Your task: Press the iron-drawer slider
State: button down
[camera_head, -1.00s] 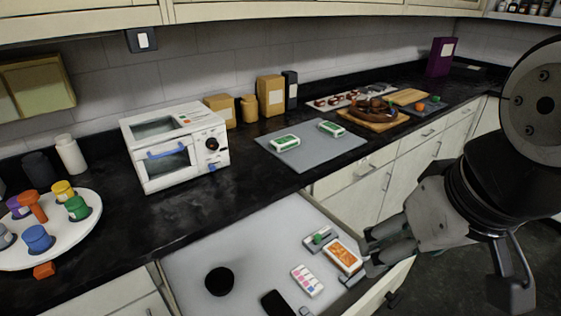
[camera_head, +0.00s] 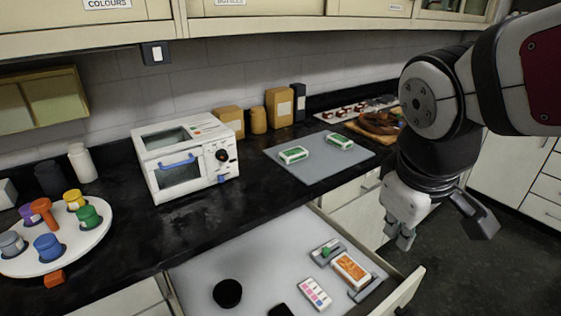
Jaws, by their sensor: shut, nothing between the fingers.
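A drawer (camera_head: 215,268) with a pale grey inside stands open below the counter. Near its right side is a grey slider fitting with a small green knob (camera_head: 327,252). Beside it, a white block with an orange patterned top (camera_head: 350,268) sits between grey brackets. I cannot tell for sure which part is the iron-drawer slider. My gripper (camera_head: 399,238) is shut and empty. It points down, to the right of the block in the picture and apart from the fittings.
The drawer also holds a black round piece (camera_head: 228,293), a dark item (camera_head: 281,311) and a pink-and-white packet (camera_head: 315,294). A white toaster oven (camera_head: 190,160) and a round white tray (camera_head: 85,243) with coloured jars stand on the black counter. A grey mat (camera_head: 318,168) holds two green-and-white blocks.

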jog(key=w+a+f+n+g+h+p, duration=0.1)
jog(key=w+a+f+n, duration=0.2)
jog(key=w+f+n, duration=0.45)
jog(key=w+a+f+n, duration=0.2)
jog(key=w+f+n, duration=0.45)
jog(key=w, duration=0.25)
jog(key=w+a+f+n+y, duration=0.1)
jog(key=w+a+f+n, duration=0.2)
jog(key=f, duration=0.6)
jog(key=a+n, duration=0.2)
jog(key=n, duration=0.1)
jog(key=shift+a+p, duration=0.25)
jog(key=shift+p, duration=0.05)
send_near(318, 262)
jog(key=f, duration=0.1)
jog(key=s+a+f, duration=0.1)
jog(key=f, duration=0.1)
jog(key=a+f, duration=0.1)
jog(key=shift+s+a+f, duration=0.15)
jog(key=shift+f, duration=0.25)
jog(key=shift+w+d+r, duration=0.25)
jog(key=shift+w+d, duration=0.6)
jog(key=shift+d, duration=0.3)
jog(key=shift+w+d+f, duration=0.1)
jog(key=shift+w+d, duration=0.3)
